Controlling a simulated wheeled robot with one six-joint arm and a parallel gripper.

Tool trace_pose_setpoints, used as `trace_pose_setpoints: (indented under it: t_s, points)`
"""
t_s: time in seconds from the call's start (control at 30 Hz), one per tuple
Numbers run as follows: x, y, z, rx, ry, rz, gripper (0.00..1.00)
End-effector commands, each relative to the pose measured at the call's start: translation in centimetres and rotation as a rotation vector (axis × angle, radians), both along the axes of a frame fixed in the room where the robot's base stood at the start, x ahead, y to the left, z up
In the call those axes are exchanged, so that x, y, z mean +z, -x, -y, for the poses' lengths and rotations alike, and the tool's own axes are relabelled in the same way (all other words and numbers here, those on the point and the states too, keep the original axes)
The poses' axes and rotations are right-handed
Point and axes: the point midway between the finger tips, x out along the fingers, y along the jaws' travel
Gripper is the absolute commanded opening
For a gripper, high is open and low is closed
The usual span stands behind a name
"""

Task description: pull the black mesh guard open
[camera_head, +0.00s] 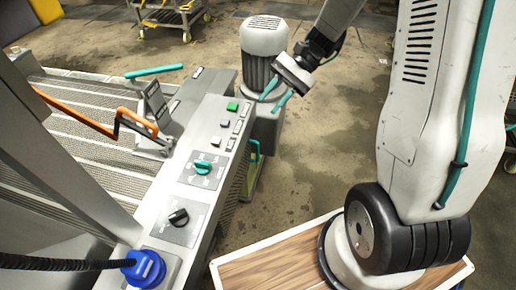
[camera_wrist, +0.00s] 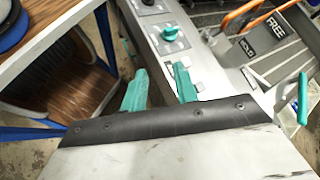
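I cannot clearly make out a black mesh guard in either view. In the head view, a dark strip shows below the control panel's right side, too small to identify. My gripper (camera_head: 278,92) is at the end of my arm, in front of a grey motor (camera_head: 264,38) and near the panel's far right edge. In the wrist view, the two teal fingers of my gripper (camera_wrist: 160,86) stand apart with nothing seen between them. The control panel (camera_wrist: 205,60) lies beyond the fingers.
The control panel has a green button (camera_head: 232,106), a teal knob (camera_head: 203,167) and a black knob (camera_head: 178,217). A blue plug (camera_head: 145,268) carries a black hose. Orange bars (camera_head: 85,122) and a teal lever (camera_head: 155,71) stand left.

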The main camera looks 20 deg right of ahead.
Motion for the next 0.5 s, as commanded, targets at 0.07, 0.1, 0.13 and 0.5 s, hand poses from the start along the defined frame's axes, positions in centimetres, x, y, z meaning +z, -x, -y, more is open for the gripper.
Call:
trace_pose_setpoints:
  t_s: [0.07, 0.1, 0.13, 0.5]
  points:
    - [-3.1, -1.8, 0.7, -0.088, -0.077, -0.073, 0.3]
    - [-4.5, -2.7, 1.0, -0.131, -0.114, -0.105, 0.3]
    - [-5.6, -3.3, 1.3, -0.165, -0.141, -0.127, 0.3]
    - [-21.6, -7.5, 5.2, -0.604, -0.444, -0.374, 0.3]
